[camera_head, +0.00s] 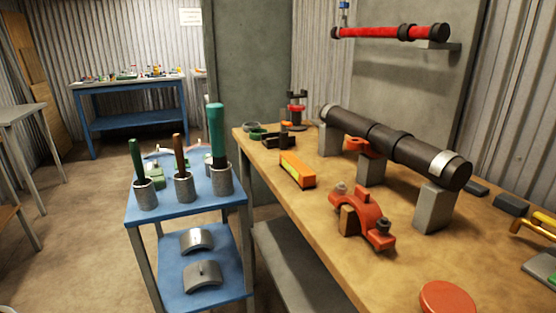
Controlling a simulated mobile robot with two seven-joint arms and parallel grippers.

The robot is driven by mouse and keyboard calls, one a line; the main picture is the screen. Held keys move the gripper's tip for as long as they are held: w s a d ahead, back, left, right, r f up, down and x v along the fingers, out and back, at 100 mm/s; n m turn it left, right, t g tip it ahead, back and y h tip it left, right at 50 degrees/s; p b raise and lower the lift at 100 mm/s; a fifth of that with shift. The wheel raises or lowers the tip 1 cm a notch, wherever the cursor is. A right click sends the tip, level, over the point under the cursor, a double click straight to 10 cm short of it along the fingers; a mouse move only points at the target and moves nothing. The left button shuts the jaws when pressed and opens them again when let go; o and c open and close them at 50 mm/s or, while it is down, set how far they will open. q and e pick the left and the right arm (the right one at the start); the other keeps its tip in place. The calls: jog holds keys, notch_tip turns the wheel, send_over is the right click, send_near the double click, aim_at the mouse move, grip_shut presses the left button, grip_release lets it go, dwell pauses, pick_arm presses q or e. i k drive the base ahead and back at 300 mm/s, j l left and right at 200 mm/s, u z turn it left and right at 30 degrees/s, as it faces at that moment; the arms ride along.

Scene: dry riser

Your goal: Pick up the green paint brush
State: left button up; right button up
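Three grey cylindrical cups stand on the blue top of a small cart (170,210), left of the workbench. The left cup (146,194) holds an upright tool with a dark green handle (136,160). The right cup (221,180) holds a larger, thicker, teal-green tool (216,135), upright. The middle cup (184,187) holds a brown-handled tool (178,155). The lower ends of all three are hidden in the cups, so I cannot tell which green one is the paint brush. Neither of my grippers is in view.
The wooden workbench (320,240) carries a dark pipe (390,140) on grey blocks, a red clamp (362,215) and an orange level (297,170). Curved grey pieces (197,240) lie on the cart's lower shelf. A blue table (130,85) stands behind. Floor left of the cart is clear.

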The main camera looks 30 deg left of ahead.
aim_at(136, 154)
jog(key=j+u, duration=0.1)
jog(key=u, duration=1.65)
jog(key=z, duration=0.15)
